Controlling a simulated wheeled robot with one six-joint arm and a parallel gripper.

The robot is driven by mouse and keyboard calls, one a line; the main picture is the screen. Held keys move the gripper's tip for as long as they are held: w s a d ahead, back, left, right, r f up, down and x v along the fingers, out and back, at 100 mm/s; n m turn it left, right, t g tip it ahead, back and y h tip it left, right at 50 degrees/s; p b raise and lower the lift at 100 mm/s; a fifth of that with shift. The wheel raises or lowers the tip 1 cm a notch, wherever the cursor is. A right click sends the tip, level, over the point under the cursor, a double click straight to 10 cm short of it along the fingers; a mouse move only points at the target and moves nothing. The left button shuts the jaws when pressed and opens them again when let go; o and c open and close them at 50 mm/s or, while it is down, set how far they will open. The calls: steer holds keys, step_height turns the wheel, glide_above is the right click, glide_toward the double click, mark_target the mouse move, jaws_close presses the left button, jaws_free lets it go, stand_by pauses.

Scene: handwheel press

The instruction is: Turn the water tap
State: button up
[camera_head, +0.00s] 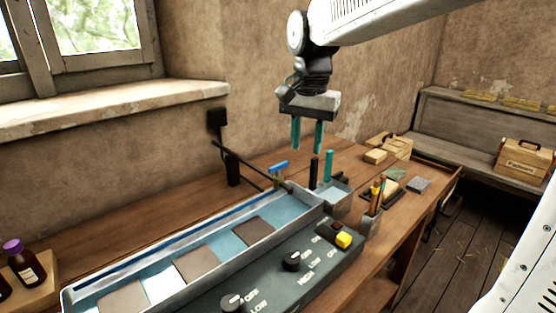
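The water tap (278,167) has a small blue lever handle. It stands at the far right end of a long metal trough (150,262), joined to a dark pipe (236,165) coming from the wall side. My gripper (307,150) hangs above and slightly right of the tap in the picture, with its two teal fingers pointing down. The fingers are apart with nothing between them. I see no contact between them and the blue handle. The lower part of the tap is small and hard to make out.
A control panel (262,285) with black knobs and a yellow button (343,240) lies in front. A pencil cup (371,222) and small blocks sit to the right.

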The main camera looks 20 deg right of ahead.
mark_target(278, 170)
steer(key=w+f+m, duration=0.1)
steer(key=w, duration=0.3)
steer(key=w+a+f+m, duration=0.1)
steer(key=w+m, duration=0.1)
steer(key=w, duration=0.3)
steer(key=w+f+m, duration=0.1)
steer(key=w, duration=0.3)
steer(key=shift+w+a+f+m, duration=0.25)
steer(key=shift+w+f+m, duration=0.05)
steer(key=shift+w+f, duration=0.2)
steer(key=shift+f, duration=0.2)
step_height(278, 170, down, 7)
steer(key=shift+f, duration=0.1)
jaws_close()
